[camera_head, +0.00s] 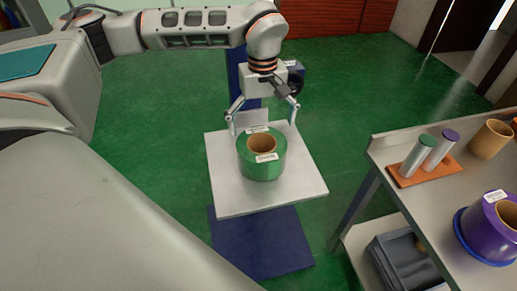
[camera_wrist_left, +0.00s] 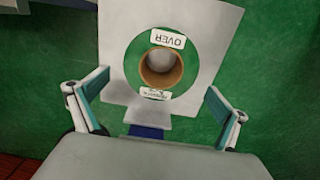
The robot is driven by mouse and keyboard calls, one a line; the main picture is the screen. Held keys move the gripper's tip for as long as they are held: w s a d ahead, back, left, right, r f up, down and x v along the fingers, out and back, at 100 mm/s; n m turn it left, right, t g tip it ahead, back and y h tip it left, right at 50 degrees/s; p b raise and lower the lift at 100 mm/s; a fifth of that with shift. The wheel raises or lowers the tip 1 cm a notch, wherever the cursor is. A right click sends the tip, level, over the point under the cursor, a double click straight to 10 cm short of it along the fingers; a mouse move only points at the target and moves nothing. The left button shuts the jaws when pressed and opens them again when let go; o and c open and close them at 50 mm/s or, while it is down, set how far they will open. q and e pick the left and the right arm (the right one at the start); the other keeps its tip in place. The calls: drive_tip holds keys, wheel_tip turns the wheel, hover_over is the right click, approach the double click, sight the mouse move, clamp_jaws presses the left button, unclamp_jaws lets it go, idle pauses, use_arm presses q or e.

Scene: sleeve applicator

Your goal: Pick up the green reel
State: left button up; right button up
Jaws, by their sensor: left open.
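The green reel (camera_head: 262,166) with a brown core and white labels sits on a white square platform (camera_head: 232,200) in the head view. In the left wrist view the green reel (camera_wrist_left: 133,70) shows from above, ahead of the fingers. My left gripper (camera_head: 262,118) is open and empty, at the far edge of the platform just behind the reel. Its fingers (camera_wrist_left: 158,102) are spread wide in the left wrist view, apart from the reel. My right gripper is not in view.
A grey table (camera_head: 396,146) at the right holds an orange tray (camera_head: 440,174) with two cylinders, a brown core (camera_head: 490,139) and a purple reel (camera_head: 480,233). A dark bin (camera_head: 396,262) stands on its lower shelf. Green floor is clear left of the platform.

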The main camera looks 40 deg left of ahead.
sight(262, 144)
use_arm(q)
wheel_tip(262, 144, down, 8)
drive_tip(key=shift+s+r+b, duration=0.1)
drive_tip(key=shift+r+b, duration=0.05)
drive_tip(key=shift+b, duration=0.45)
drive_tip(key=c, duration=1.7)
drive_tip(key=shift+r, duration=0.15)
drive_tip(key=shift+c, duration=0.6)
